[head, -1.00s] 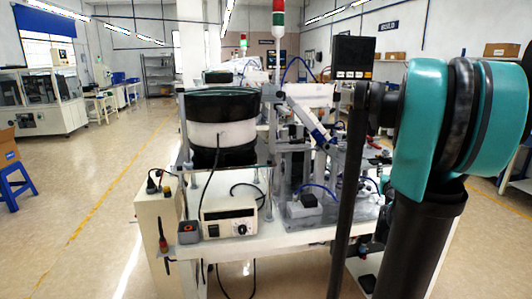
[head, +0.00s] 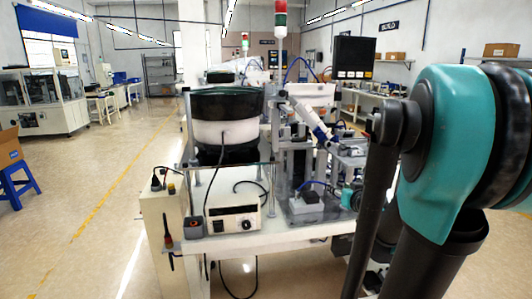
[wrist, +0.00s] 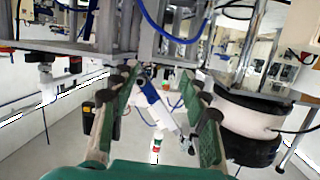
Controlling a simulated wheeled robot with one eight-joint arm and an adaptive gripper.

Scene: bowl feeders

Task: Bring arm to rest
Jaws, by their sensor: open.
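My gripper (wrist: 157,82) shows in the wrist view with its two green, dark-tipped fingers spread wide apart. Nothing is held between them; only the machine and floor behind show through the gap. The wrist picture looks upside down, with the machine's frame along the top. In the head view my teal and black arm fills the right side, bent at a large joint, and hides part of the bench behind it. I cannot make out the gripper clearly there.
A bowl feeder (head: 224,104) stands on the white bench (head: 285,240), with a control box (head: 233,219) in front. A linkage mechanism (head: 310,117) and a dark monitor (head: 353,57) stand right of it. Open floor (head: 80,240) lies left; a blue stool (head: 17,185) stands at the far left.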

